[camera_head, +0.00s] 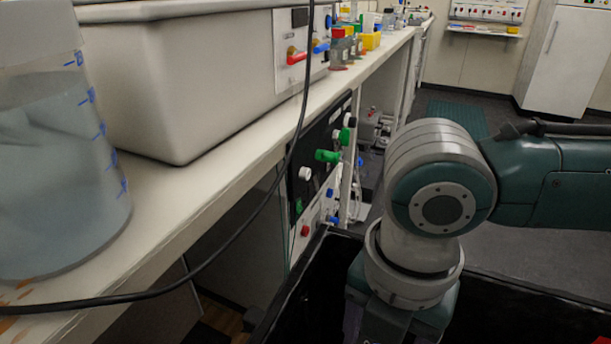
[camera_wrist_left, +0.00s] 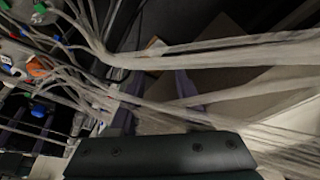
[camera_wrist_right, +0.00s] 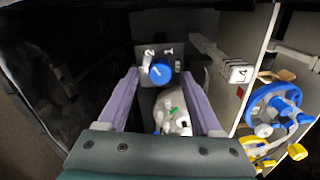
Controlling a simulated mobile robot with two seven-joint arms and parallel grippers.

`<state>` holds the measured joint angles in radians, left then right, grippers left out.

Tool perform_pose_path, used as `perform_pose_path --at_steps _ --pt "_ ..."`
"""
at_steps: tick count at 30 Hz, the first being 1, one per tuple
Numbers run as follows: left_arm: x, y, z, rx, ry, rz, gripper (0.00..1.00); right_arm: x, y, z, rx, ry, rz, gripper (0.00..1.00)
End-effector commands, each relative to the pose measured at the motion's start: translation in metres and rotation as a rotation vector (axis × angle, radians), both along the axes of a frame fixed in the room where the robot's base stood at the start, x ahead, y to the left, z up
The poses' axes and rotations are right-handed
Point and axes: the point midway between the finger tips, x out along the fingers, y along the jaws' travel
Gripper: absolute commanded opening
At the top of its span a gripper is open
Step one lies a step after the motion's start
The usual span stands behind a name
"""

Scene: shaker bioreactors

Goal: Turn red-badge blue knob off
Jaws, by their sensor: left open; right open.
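In the right wrist view, a round blue knob (camera_wrist_right: 159,70) with a white pointer line sits on a small grey plate (camera_wrist_right: 146,51) with white marks. My right gripper (camera_wrist_right: 160,76) is open, its two purple fingers on either side of the knob in the picture; I see no contact. No red badge is clear beside this knob. The head view shows a small blue knob (camera_head: 332,219) and a red knob (camera_head: 305,230) on the panel under the bench; I cannot tell whether it is the same blue knob. My left gripper (camera_wrist_left: 157,78) is open, with pale tubes across its view.
A dark panel (camera_head: 318,150) with green and white knobs is under the bench (camera_head: 160,190). A blue valve wheel (camera_wrist_right: 275,102) and yellow handles stand right of my right gripper. A black cable (camera_head: 250,215) hangs before the bench. Open floor (camera_head: 545,250) lies to the right.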

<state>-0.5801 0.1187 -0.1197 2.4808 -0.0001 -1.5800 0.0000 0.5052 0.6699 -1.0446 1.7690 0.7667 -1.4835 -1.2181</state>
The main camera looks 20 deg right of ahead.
Motion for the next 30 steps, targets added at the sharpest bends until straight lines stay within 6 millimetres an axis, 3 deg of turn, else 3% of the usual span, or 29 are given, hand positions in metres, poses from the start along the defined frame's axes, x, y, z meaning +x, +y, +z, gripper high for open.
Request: perform_pose_path --at_steps 11,27,30 --pt "0.0 -0.0013 -0.0023 -0.005 0.001 0.003 0.47 -0.0002 -0.0001 -0.0072 -0.001 -0.001 0.001 0.65" --pt "-0.0001 0.001 -0.0025 0.004 0.0 -0.003 0.47 -0.0002 -0.0002 -0.0069 -0.001 -0.001 0.0 0.05" --pt "-0.0001 0.0014 -0.0025 0.006 0.001 -0.004 0.47 -0.0002 -0.0002 -0.0069 -0.001 -0.001 0.0 0.0"
